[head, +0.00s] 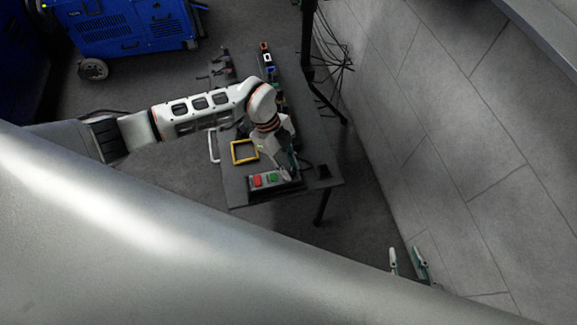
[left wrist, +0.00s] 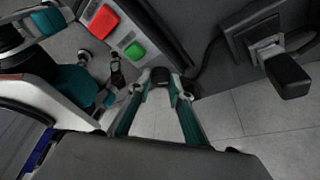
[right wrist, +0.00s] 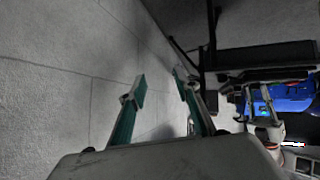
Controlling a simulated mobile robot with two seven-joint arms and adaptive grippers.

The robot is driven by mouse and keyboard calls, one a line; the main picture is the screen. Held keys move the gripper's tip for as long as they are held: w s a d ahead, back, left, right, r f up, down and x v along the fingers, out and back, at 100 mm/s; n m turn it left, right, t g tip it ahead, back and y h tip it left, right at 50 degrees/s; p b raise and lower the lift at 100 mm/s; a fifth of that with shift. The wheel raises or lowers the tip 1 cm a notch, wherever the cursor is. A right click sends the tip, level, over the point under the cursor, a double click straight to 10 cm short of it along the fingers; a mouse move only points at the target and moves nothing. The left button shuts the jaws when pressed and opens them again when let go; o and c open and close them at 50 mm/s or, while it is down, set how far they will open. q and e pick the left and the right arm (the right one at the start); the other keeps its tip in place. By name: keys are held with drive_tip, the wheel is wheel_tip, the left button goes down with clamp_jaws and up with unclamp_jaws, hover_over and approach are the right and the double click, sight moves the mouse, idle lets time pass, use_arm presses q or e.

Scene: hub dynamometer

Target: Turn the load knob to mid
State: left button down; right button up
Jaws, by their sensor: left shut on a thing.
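The load knob (left wrist: 160,76) is a small dark knob in the left wrist view, in line with the red button (left wrist: 103,22) and the green button (left wrist: 134,50) on the control box. My left gripper (left wrist: 161,84) is shut on the knob, with a teal finger on each side of it. In the head view the left gripper (head: 292,173) is at the right end of the control box (head: 264,188) and hides the knob. The knob's pointer and scale cannot be made out. My right gripper (head: 408,263) is open and empty, away from the table; it also shows in the right wrist view (right wrist: 160,84).
The control box is near the front edge of the dark table (head: 240,197). A yellow frame (head: 244,152) lies behind it. A dark block with a lever-like part (left wrist: 270,50) stands beside the box. A blue machine (head: 120,28) is at the back left. Grey wall on the right.

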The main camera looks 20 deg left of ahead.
use_arm(q)
drive_tip(key=shift+w+r+m+g, duration=0.15)
drive_tip(key=shift+m+g, duration=0.15)
drive_tip(key=shift+m, duration=0.4)
drive_tip(key=shift+d+m+g+y+p, duration=0.1)
drive_tip(key=shift+m+g+y+p, duration=0.25)
drive_tip(key=shift+m, duration=0.65)
drive_tip(key=m+g+y, duration=0.1)
drive_tip(key=m, duration=0.3)
drive_tip(key=shift+w+d, duration=0.1)
drive_tip(key=m+y, duration=0.1)
drive_tip(key=m, duration=0.1)
drive_tip(key=m+g, duration=0.1)
drive_tip(key=m, duration=0.2)
drive_tip(key=shift+d+f+y+b, duration=0.15)
drive_tip(key=shift+f+y+b, duration=0.05)
drive_tip(key=shift+y+b, duration=0.15)
drive_tip(key=m+y, duration=0.1)
drive_tip(key=m, duration=0.1)
drive_tip(key=shift+m, duration=0.4)
drive_tip(key=shift+m+y, duration=0.3)
drive_tip(key=shift+m, duration=0.3)
drive_tip(key=shift+d, duration=0.1)
